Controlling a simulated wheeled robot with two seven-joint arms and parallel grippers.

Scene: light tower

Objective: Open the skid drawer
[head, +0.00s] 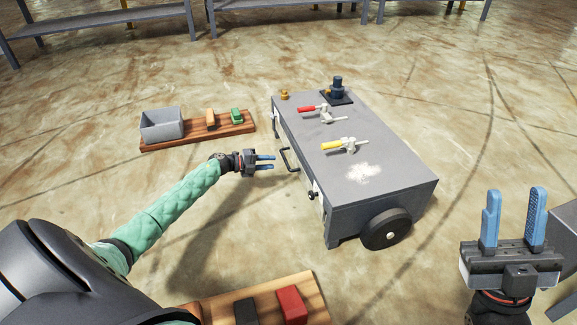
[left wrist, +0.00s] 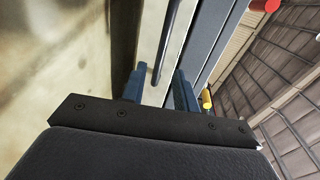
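The grey skid (head: 345,178) stands on the floor at centre right, with black wheels. The drawer's black bar handle (head: 290,160) sticks out from the skid's left side. My left gripper (head: 272,162) is open just left of that handle, its blue fingers pointing toward it. In the left wrist view the dark handle bar (left wrist: 170,45) runs up between the two open fingers (left wrist: 158,88); I cannot tell whether they touch it. The drawer front is seen edge-on, and its opening cannot be judged. My right gripper (head: 514,218) is open, empty and upright at the lower right.
On the skid top are a red-handled valve (head: 322,112), a yellow-handled valve (head: 345,146) and a dark blue fitting (head: 337,90). A wooden board (head: 190,138) with a grey bin (head: 161,125) lies left of the skid. Another board (head: 320,298) is near me. Floor between is clear.

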